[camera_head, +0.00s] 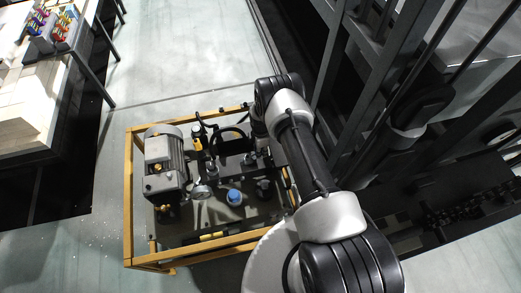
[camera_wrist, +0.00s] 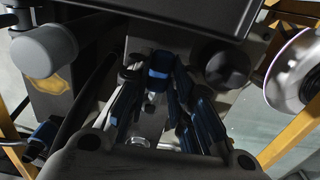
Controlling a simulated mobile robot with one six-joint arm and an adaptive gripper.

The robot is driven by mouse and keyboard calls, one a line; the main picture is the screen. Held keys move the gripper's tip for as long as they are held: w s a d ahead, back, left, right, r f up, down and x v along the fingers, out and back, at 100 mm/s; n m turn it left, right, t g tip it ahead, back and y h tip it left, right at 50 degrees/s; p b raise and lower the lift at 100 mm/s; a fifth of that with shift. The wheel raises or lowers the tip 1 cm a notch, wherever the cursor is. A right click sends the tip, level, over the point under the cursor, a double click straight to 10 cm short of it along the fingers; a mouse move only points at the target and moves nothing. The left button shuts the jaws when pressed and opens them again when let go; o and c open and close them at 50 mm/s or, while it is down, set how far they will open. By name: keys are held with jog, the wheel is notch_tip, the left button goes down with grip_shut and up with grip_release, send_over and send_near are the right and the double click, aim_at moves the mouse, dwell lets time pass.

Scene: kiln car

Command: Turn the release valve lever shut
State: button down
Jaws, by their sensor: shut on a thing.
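In the wrist view, my gripper (camera_wrist: 158,78) reaches into the hydraulic unit with its two dark, blue-padded fingers close together. A blue-ended piece (camera_wrist: 160,62), which looks like the release valve lever, sits between the fingertips. The gripper is shut on it. A metal stem (camera_wrist: 149,106) shows below the blue end between the fingers. How far the lever is turned cannot be told. In the head view my arm comes down over the right side of the unit, and the fingers and lever are hard to make out there.
A yellow frame (camera_head: 129,190) surrounds the unit. Inside stand a grey motor (camera_head: 165,160), a pressure gauge (camera_head: 201,191) and a blue cap (camera_head: 235,197). Dark steel structure rises at the right.

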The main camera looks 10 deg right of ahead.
jog(key=shift+s, duration=0.15)
jog(key=m, duration=0.1)
jog(key=s+m+b, duration=0.1)
jog(key=m, duration=0.1)
jog(key=s+m, duration=0.1)
jog(key=shift+a+m+b, duration=0.3)
jog(key=shift+b, duration=0.05)
jog(key=m, duration=0.1)
jog(key=s+m, duration=0.1)
jog(key=shift+s+a+m+b, duration=0.2)
jog(key=shift+a+m+b, duration=0.15)
jog(key=shift+m+b, duration=0.05)
jog(key=m, duration=0.1)
jog(key=s+a+m, duration=0.1)
jog(key=shift+m+b, duration=0.3)
jog(key=shift+b, duration=0.1)
jog(key=shift+s+a+m+b, duration=0.2)
jog(key=shift+a+m+b, duration=0.3)
jog(key=shift+m, duration=0.85)
jog(key=shift+s+a+m+b, duration=0.3)
jog(key=shift+a+m, duration=0.45)
jog(key=shift+m, duration=0.55)
jog(key=shift+s+a+m+b, duration=0.15)
jog(key=shift+a+m+b, duration=0.35)
jog(key=shift+m, duration=0.85)
jog(key=shift+a, duration=0.15)
jog(key=c, duration=1.4)
grip_release()
